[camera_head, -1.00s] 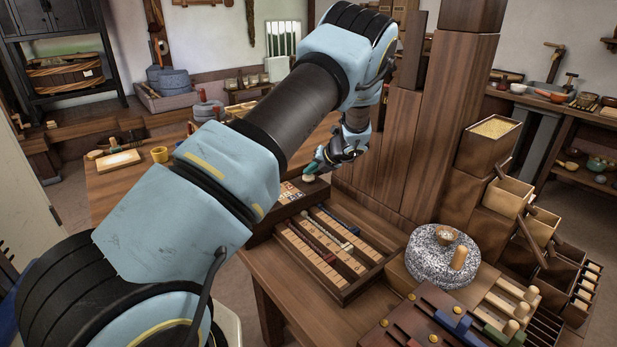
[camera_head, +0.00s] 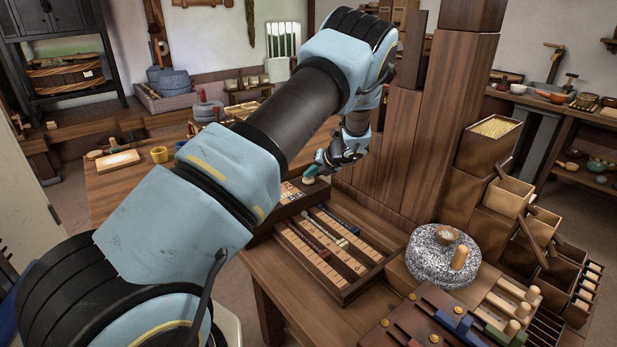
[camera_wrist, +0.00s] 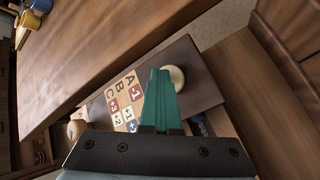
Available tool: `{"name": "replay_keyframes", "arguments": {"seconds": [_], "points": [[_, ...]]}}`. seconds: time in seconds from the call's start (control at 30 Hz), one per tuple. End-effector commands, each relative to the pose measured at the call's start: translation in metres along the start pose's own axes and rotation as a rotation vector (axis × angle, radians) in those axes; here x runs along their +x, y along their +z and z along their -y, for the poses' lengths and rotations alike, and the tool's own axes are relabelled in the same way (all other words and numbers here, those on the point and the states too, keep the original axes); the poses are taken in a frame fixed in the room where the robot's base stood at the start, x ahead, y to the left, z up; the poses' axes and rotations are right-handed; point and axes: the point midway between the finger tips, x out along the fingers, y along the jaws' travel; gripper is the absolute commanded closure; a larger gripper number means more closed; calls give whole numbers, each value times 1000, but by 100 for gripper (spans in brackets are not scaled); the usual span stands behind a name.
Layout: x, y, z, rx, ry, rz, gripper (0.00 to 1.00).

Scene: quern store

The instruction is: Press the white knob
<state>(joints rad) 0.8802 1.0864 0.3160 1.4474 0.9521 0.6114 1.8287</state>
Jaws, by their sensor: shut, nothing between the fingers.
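The white knob (camera_wrist: 176,78) is a round, cream-white cap on a dark wooden box (camera_wrist: 203,88). In the wrist view my gripper (camera_wrist: 160,75) is shut and empty, its green fingers pointing at the knob and overlapping its left part. Lettered and numbered tiles (camera_wrist: 125,103) lie beside the knob.
A tray of sliding rods (camera_head: 328,245) lies in front of the box. A speckled millstone (camera_head: 442,263) with a wooden peg stands to its right. Tall wooden boards (camera_head: 400,150) rise close behind my gripper. A yellow mug (camera_head: 159,154) stands on the table at left.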

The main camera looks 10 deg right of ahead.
Motion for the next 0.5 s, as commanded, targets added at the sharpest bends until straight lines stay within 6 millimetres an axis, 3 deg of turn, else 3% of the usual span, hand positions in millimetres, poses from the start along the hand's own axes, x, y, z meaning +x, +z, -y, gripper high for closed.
{"name": "replay_keyframes", "arguments": {"seconds": [0.5], "points": [[-9,6,-7,0,0,-2,100]]}}
